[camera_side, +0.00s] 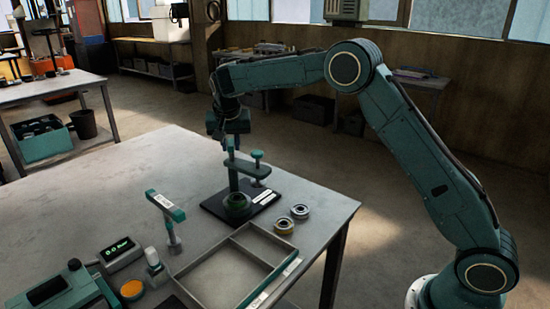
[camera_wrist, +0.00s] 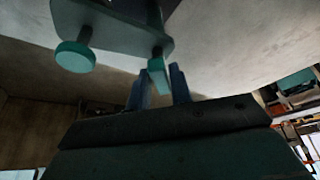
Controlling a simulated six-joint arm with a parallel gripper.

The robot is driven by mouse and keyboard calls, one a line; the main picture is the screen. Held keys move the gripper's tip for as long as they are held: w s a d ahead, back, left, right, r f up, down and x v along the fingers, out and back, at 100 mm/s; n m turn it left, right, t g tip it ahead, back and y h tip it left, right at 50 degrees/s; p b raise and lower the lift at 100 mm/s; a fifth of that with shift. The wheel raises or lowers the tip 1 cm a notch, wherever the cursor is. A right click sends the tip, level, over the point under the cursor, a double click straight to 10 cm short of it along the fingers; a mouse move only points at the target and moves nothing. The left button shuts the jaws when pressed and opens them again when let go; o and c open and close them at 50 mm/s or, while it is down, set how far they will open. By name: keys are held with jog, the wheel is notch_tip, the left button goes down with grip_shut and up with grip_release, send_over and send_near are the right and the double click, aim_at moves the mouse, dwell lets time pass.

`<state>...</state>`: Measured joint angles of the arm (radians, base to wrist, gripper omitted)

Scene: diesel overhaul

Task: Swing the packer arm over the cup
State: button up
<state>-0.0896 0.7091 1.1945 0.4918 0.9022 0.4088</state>
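The packer stands on a dark base plate (camera_side: 212,204) on the table. Its green cup (camera_side: 237,202) sits near the front of that plate. The teal packer arm (camera_side: 246,168) is level and points right; its knobbed plunger (camera_side: 257,155) is to the right of the cup, not above it. My gripper (camera_side: 232,132) points down over the arm's left end. In the wrist view, the arm (camera_wrist: 115,22) and knob (camera_wrist: 76,56) show.
Two metal rings (camera_side: 292,219) lie right of the base plate. A grey divided tray (camera_side: 222,262) is in front. A teal-topped stand (camera_side: 168,212), a small display (camera_side: 122,254) and an orange-topped pot (camera_side: 132,290) are at the left. The table's back left is clear.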

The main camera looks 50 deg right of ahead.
jog(key=shift+o, duration=1.3)
jog(key=shift+r, duration=2.75)
jog(key=shift+s, duration=0.1)
